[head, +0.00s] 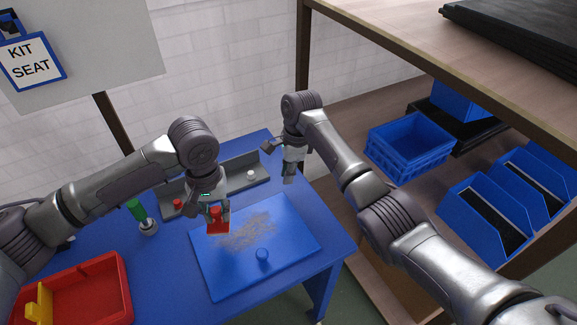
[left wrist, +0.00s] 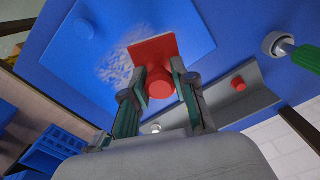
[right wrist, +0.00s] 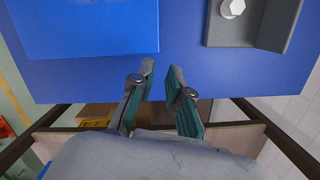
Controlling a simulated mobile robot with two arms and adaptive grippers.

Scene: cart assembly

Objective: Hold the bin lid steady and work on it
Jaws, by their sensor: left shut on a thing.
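The blue bin lid (head: 290,225) lies flat on the blue table, with a round blue knob (head: 262,254) and a pale scuffed patch (head: 246,234) on its face. My left gripper (head: 217,222) is shut on the round grip of a red block (left wrist: 142,48) with a flat plate. The block is over the patch's left end; I cannot tell whether it touches the lid. My right gripper (head: 289,178) is empty, its fingers apart in the right wrist view (right wrist: 160,82). It is near the table's far right edge, clear of the lid.
A grey tray (head: 235,177) behind the lid holds a red knob (head: 178,204) and a white knob (head: 251,174). A green-handled tool (head: 138,210) stands left of the lid. A red bin (head: 118,290) is at front left. Shelves with blue crates (head: 410,150) stand right.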

